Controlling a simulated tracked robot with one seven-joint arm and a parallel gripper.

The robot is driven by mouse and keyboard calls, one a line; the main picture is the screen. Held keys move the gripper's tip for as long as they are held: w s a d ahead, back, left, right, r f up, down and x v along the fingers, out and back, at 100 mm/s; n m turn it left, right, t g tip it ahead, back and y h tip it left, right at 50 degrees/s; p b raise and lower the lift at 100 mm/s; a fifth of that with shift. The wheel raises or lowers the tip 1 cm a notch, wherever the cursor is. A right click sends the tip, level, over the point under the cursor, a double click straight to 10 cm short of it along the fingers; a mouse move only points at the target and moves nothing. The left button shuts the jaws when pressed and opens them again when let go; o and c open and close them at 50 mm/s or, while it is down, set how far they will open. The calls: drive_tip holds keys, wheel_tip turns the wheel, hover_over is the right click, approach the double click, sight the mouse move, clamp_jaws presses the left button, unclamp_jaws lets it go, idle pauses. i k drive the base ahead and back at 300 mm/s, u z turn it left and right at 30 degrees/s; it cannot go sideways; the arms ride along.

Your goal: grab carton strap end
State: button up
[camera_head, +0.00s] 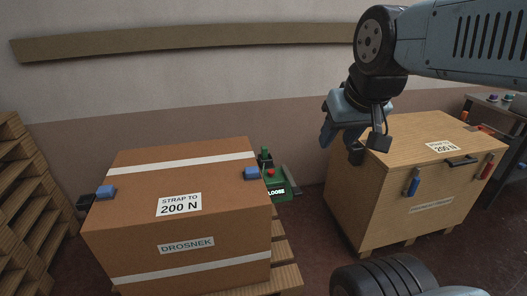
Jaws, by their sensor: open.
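The large brown carton (180,228) stands on a pallet at the left, with a white label reading "STRAP TO 200 N" on its top. A white strap or tape band (182,162) runs across the far part of the top, and another white band (190,268) crosses the lower front. Blue pieces (251,173) sit at its right and left top edges. I cannot make out a loose strap end. My gripper (341,147) is open and empty, in the air right of the carton, near the left edge of the wooden crate.
A green device (276,186) with a red button and a "LOOSE" label is beside the carton's right edge. The wooden crate (425,190) stands at right, with blue and red handled tools on its front. Stacked pallets (30,185) are at far left. Floor shows between carton and crate.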

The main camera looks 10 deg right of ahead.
sight(265, 149)
drive_tip(key=i, duration=0.9)
drive_tip(key=u, duration=0.05)
